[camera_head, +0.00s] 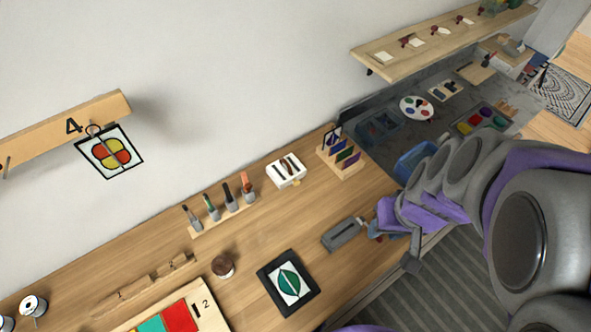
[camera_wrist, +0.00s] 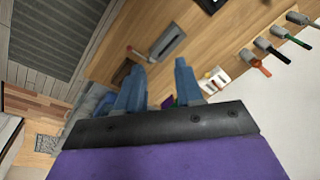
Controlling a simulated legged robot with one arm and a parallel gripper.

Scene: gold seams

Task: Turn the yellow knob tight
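No yellow knob can be made out in either view. A grey block-like fixture with a dark slot (camera_head: 343,235) lies on the wooden bench near its front edge; it also shows in the wrist view (camera_wrist: 169,42). A small reddish rod (camera_wrist: 138,54) lies by its near end in the wrist view. My gripper (camera_head: 374,228) is just right of the fixture in the head view. In the wrist view its two blue fingers (camera_wrist: 157,65) are apart with nothing between them, short of the fixture. I cannot tell its exact height above the bench.
A black-framed leaf picture (camera_head: 288,283), a round brown pot (camera_head: 223,266), a brush rack (camera_head: 222,218), a white box (camera_head: 286,171) and a slotted wooden rack (camera_head: 343,153) stand on the bench (camera_head: 265,232). A blue bin (camera_head: 414,160) is beyond the arm. A shelf (camera_head: 440,42) hangs above.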

